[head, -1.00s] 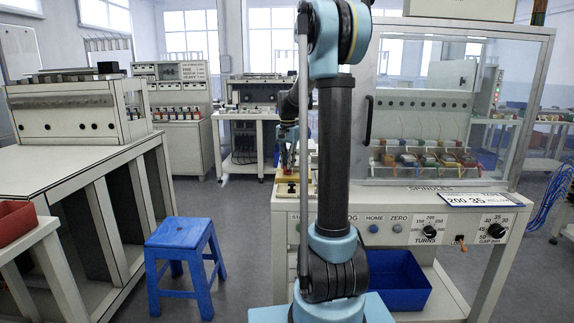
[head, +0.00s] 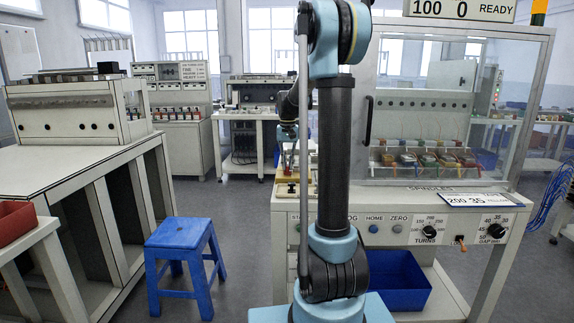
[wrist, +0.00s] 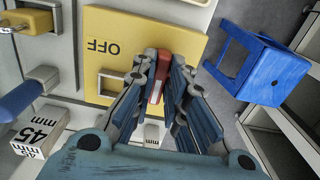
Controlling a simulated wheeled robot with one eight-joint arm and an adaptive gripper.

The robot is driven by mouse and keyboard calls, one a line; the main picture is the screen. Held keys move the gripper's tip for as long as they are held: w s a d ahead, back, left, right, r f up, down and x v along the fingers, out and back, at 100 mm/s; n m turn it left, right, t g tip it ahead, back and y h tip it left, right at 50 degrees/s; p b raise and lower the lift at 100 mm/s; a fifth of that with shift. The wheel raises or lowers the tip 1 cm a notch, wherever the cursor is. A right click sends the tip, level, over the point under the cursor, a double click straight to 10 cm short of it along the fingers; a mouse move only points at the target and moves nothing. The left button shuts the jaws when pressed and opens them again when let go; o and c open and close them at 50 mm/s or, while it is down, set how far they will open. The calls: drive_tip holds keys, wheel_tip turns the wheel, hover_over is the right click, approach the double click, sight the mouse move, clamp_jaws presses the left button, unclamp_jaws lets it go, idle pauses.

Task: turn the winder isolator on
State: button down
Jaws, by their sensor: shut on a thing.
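The winder isolator is a yellow plate (wrist: 135,25) in the wrist view, with the word OFF reading upside down. A red handle (wrist: 161,75) stands on it between my gripper's fingers. My gripper (wrist: 160,80) is shut on this red handle. The fingers hide part of the handle and plate. In the head view my gripper (head: 289,165) is at the left end of the winder bench, partly behind my own arm. The winder's display (head: 460,9) is lit and reads 100, 0 and READY.
A blue stool (head: 184,250) stands on the floor left of the bench; it also shows in the wrist view (wrist: 262,68). A blue bin (head: 402,280) sits under the bench. A clear guard (head: 460,100) covers the spindles. Open floor lies between stool and bench.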

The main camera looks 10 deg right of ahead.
sight(287, 164)
drive_tip(key=shift+w, duration=0.1)
drive_tip(key=c, duration=1.6)
unclamp_jaws()
wheel_tip(287, 164, up, 12)
drive_tip(key=shift+f, duration=0.1)
